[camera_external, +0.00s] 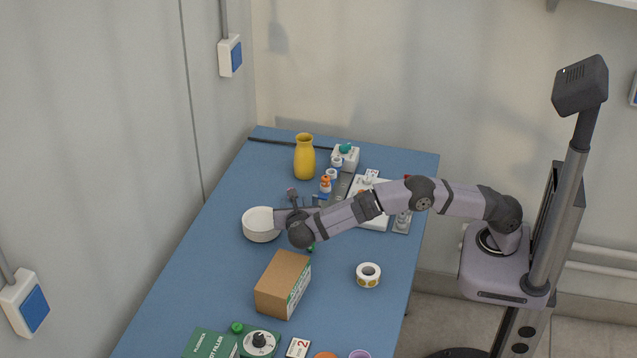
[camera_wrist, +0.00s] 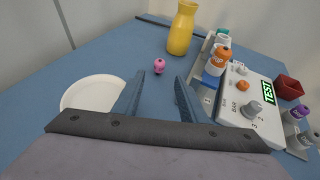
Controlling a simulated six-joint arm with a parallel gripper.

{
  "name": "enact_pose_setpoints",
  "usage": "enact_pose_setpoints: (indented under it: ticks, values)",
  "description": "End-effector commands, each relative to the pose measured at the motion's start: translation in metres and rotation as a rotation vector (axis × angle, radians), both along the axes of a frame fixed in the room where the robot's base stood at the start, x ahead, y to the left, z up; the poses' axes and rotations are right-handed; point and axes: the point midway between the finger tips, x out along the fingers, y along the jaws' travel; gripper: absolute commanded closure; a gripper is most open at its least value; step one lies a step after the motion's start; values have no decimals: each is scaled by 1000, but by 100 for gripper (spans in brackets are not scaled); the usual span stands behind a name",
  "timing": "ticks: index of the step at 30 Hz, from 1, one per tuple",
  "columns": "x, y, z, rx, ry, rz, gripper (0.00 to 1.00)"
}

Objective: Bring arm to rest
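My gripper (camera_wrist: 160,80) is open, its two blue fingers apart with nothing between them in the wrist view. In the external view my arm reaches left across the blue table (camera_external: 350,253), and my gripper is just right of the white bowl (camera_external: 260,226). The bowl shows at the left of the wrist view (camera_wrist: 90,92). A small pink thing (camera_wrist: 159,66) stands on the table beyond the fingertips.
A yellow vase (camera_external: 304,158) stands at the back, with bottles (camera_external: 325,184) and a white device (camera_wrist: 250,98) to its right. A cardboard box (camera_external: 283,284) and a label roll (camera_external: 368,275) lie nearer the front. Bare table lies between box and roll.

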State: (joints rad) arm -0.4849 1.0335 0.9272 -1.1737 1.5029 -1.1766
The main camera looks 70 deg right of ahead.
Motion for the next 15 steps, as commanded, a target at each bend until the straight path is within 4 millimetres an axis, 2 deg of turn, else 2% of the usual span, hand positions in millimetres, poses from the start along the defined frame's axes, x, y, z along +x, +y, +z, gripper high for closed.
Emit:
enact_pose_setpoints:
  ticks: [10, 13, 15]
  values:
    - [0, 0, 0, 0, 0, 0, 62]
    - [1, -7, 6, 2, -8, -9, 62]
    - [3, -18, 14, 5, -19, -23, 62]
